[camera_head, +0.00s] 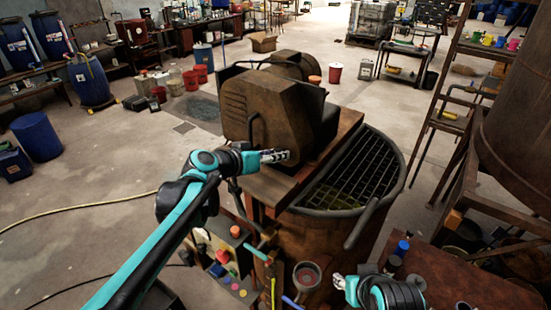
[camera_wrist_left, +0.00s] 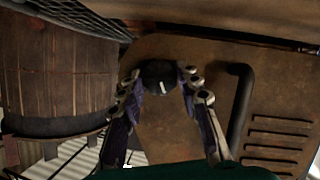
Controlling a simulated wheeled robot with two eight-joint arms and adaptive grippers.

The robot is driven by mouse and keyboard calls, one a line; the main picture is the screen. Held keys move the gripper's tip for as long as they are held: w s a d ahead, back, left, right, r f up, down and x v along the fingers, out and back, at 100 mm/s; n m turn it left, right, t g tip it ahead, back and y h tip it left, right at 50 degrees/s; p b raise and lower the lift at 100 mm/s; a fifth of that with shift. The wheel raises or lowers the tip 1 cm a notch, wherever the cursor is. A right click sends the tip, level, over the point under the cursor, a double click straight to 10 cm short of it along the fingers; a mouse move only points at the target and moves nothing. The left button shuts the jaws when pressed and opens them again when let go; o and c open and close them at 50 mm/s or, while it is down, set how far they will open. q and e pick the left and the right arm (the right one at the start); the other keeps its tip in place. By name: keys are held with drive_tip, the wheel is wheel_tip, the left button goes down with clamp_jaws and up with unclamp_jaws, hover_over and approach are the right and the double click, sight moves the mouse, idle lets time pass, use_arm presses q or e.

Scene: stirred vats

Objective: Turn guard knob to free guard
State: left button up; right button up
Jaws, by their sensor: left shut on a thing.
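The guard (camera_head: 262,108) is a rusty brown housing with slots and a dark bar handle on top of the vat. My left gripper (camera_head: 284,156) reaches its lower front corner. In the left wrist view the guard's face (camera_wrist_left: 178,125) fills the middle and right. A round black guard knob (camera_wrist_left: 158,74) with a white mark sits between the fingertips of my left gripper (camera_wrist_left: 160,82), which is shut on it. In the head view the knob is hidden by the fingers. My right gripper (camera_head: 340,282) is low at the front, away from the guard; its fingers are too small to judge.
The vat (camera_head: 310,238) has a dark grate (camera_head: 352,168) on its right half. A small control box (camera_head: 226,258) with coloured buttons stands below my left arm. A rusty table (camera_head: 455,280) and a ladder-like frame (camera_head: 440,105) are at the right. The floor at left is mostly clear.

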use_arm(q)
drive_tip(key=n+h+b, duration=0.2)
drive_tip(key=n, duration=0.1)
drive_tip(key=n+g+b, duration=0.1)
drive_tip(key=shift+w+a+f+n+h, duration=0.2)
drive_tip(key=shift+f+n+h, duration=0.1)
drive_tip(key=shift+h, duration=0.1)
drive_tip(key=n+h+b, duration=0.1)
drive_tip(key=n+b, duration=0.2)
drive_tip(key=shift+h, duration=0.4)
drive_tip(key=shift+n+h+b, duration=0.3)
drive_tip(key=shift+n+b, duration=0.2)
drive_tip(key=shift+n, duration=0.4)
drive_tip(key=shift+s, duration=0.1)
drive_tip(key=o, duration=1.2)
drive_tip(key=v, duration=1.2)
drive_tip(key=shift+f, duration=0.1)
